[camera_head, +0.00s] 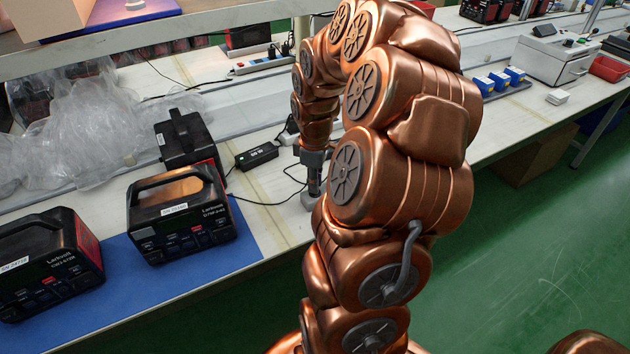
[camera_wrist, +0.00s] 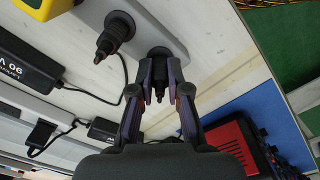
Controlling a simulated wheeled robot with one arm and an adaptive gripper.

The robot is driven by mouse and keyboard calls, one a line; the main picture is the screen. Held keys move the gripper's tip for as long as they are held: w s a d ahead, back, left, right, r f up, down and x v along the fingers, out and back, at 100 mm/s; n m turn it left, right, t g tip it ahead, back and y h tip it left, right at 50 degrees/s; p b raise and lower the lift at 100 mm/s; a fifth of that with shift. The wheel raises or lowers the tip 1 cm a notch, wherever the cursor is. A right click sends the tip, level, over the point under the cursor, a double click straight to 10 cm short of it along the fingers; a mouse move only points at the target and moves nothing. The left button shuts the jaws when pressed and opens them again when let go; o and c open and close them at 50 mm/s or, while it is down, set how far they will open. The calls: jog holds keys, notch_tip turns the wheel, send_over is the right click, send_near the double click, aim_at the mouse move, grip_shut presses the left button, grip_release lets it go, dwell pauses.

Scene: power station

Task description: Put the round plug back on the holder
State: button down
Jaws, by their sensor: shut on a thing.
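The round plug (camera_wrist: 158,55) is black, with a wide round collar. In the wrist view it is at the tips of my gripper (camera_wrist: 160,92), which is shut on it with one finger on either side. The collar overlaps the end of the grey holder (camera_wrist: 148,27); I cannot tell whether it is fully seated. A second black round plug (camera_wrist: 116,32), with a cable, stands on the same holder to the left. In the head view my gripper (camera_head: 313,172) points down over the bench, close above the grey holder (camera_head: 309,198). The held plug is mostly hidden there.
A black adapter (camera_head: 256,157) and loose cables lie left of my gripper. Several black power stations (camera_head: 181,215) stand further left, some on a blue mat (camera_head: 245,240). A yellow device (camera_wrist: 42,8) is near the holder. Bench room lies between mat and holder.

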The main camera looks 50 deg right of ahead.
dwell(0.3)
jog(key=c, duration=1.1)
grip_release()
jog(key=shift+o, duration=0.2)
notch_tip(320, 180, up, 12)
